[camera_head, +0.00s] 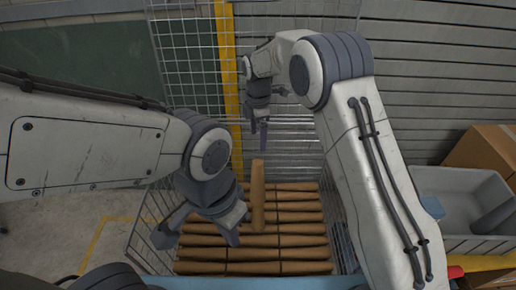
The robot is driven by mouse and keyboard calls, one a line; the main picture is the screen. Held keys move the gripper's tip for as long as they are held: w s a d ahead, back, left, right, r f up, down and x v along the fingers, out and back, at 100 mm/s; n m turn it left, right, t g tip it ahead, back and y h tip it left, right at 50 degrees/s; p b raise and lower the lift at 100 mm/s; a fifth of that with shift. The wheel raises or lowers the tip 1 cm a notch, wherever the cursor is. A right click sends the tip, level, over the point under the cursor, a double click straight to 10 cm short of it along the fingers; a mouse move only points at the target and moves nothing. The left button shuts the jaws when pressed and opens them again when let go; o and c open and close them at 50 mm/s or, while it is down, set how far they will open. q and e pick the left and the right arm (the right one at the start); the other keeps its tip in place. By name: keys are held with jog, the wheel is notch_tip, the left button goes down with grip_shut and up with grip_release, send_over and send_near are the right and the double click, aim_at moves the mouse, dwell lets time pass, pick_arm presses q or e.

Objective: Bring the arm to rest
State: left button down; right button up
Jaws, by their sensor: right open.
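My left gripper (200,236) hangs over the left part of a wire basket, its fingers spread with nothing seen between them. My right gripper (258,129) points down above the back of the basket, its fingers apart and empty. It is above and apart from a brown roll (257,190) that lies lengthwise across the others. That roll's near end is close to my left gripper's right finger; I cannot tell whether they touch.
The wire basket (142,228) holds several brown rolls (290,240) in rows. A grey tub (460,195) and a cardboard box (485,150) stand at the right. A wire mesh panel (185,60) and yellow post (228,70) stand behind. Open floor shows at the left.

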notch_tip(320, 180, up, 2)
jog(key=shift+r, duration=0.1)
dwell(0.4)
